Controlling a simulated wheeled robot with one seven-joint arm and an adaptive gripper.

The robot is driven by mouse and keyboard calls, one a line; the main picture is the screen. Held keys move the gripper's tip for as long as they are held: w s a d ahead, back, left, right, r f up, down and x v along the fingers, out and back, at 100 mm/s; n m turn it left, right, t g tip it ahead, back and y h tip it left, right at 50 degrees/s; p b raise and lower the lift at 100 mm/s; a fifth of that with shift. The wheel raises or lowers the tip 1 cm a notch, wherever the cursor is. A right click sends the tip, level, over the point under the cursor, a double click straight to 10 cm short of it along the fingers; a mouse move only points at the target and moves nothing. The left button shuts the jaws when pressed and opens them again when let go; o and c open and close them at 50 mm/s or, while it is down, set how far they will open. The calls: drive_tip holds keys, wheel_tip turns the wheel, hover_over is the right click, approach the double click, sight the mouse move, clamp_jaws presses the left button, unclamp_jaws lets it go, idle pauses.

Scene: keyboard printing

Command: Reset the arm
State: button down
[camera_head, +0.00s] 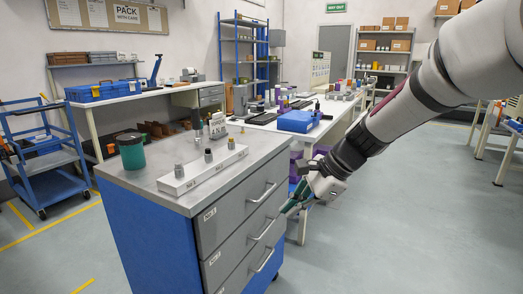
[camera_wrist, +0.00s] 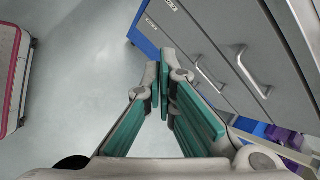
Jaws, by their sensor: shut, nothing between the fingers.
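My gripper (camera_head: 292,208) hangs in front of the drawer side of the blue and grey cabinet (camera_head: 150,235) in the head view. My arm reaches in from the upper right and points down to the left. In the wrist view my gripper (camera_wrist: 163,90) has its green-padded fingers closed together at the tips, with nothing between them. Two drawer handles (camera_wrist: 245,68) show to the right of the fingers in the wrist view, apart from the fingertips as far as I can tell. The upper drawer handle (camera_head: 262,192) shows in the head view, left of my gripper.
On the cabinet top stand a dark green cup (camera_head: 131,152) and a white block with several knobs (camera_head: 203,170). A white workbench (camera_head: 335,128) with a blue case (camera_head: 298,121) stands behind. A blue cart (camera_head: 45,165) is at the left. The floor (camera_head: 400,235) at the right is clear.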

drive_tip(key=s+d+r+n+g+h, duration=0.1)
drive_tip(key=s+d+r+n+h, duration=0.2)
drive_tip(key=s, duration=0.7)
drive_tip(key=s+d+r+n, duration=0.1)
drive_tip(key=s+r+n, duration=0.3)
drive_tip(key=s, duration=0.5)
drive_tip(key=s+d+f+n+h, duration=0.2)
drive_tip(key=s+d+n, duration=0.2)
drive_tip(key=s, duration=0.5)
drive_tip(key=s+d+f+n+h, duration=0.2)
drive_tip(key=s+d+n, duration=0.2)
drive_tip(key=s, duration=0.6)
wheel_tip(320, 180, up, 24)
drive_tip(key=t+p, duration=0.2)
drive_tip(key=p, duration=1.9)
drive_tip(key=shift+w+a+f+t+p, duration=0.15)
drive_tip(key=shift+w+f+t+p, duration=0.05)
drive_tip(key=shift+t+p, duration=0.2)
